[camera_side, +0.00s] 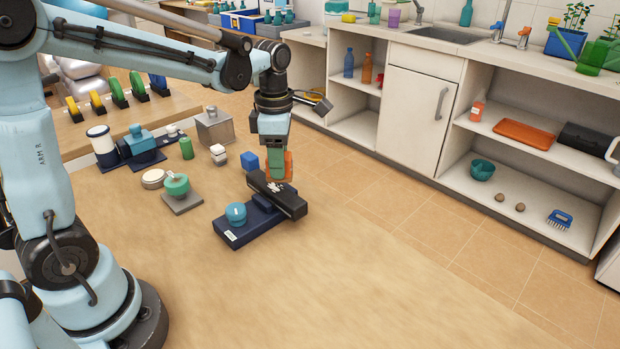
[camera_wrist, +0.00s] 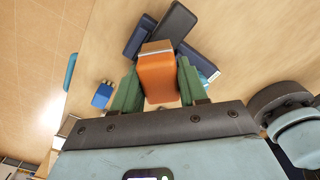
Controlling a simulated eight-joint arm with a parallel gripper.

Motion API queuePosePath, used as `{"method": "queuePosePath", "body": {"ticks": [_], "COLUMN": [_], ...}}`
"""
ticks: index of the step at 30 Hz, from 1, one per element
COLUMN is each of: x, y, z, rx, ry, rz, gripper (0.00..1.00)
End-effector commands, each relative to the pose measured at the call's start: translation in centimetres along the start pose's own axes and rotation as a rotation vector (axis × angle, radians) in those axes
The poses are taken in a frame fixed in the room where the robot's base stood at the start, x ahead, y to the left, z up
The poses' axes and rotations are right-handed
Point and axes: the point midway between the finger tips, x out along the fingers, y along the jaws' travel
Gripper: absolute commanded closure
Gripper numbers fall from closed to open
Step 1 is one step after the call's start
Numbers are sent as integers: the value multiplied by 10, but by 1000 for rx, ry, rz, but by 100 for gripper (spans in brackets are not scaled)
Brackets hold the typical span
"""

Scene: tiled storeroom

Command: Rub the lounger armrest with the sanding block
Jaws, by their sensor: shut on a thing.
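My gripper (camera_side: 276,163) is shut on an orange sanding block (camera_side: 288,165). In the wrist view the block (camera_wrist: 157,75) sits between the green fingers of my gripper (camera_wrist: 155,88). Below it is a black padded bar, which I take as the lounger armrest (camera_side: 291,203), lying across a dark blue base (camera_side: 236,237). Whitish marks show on top of the bar near the block. The block is over the bar's far part; I cannot tell if they touch. The wrist view shows the bar's end (camera_wrist: 174,22) beyond the block, which hides the rest.
A light blue ball knob (camera_side: 236,213) stands on the base. A blue cube (camera_side: 250,160) is close behind the bar. The front right tabletop is clear.

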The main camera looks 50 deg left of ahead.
Motion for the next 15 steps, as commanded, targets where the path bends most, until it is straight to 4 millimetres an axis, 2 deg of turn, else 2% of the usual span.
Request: {"method": "queuePosePath", "body": {"ticks": [8, 9, 10, 11, 14, 15], "x": [31, 38, 30, 30, 36, 34], "y": [0, 1, 4, 6, 12, 15], "z": [0, 0, -3, -5, -12, -14], "rx": [0, 0, -3, -3, -3, -3], "ry": [0, 0, 0, 0, 0, 0], "rz": [0, 0, 1, 0, 0, 0], "gripper": [82, 85, 86, 90, 90, 95]}}
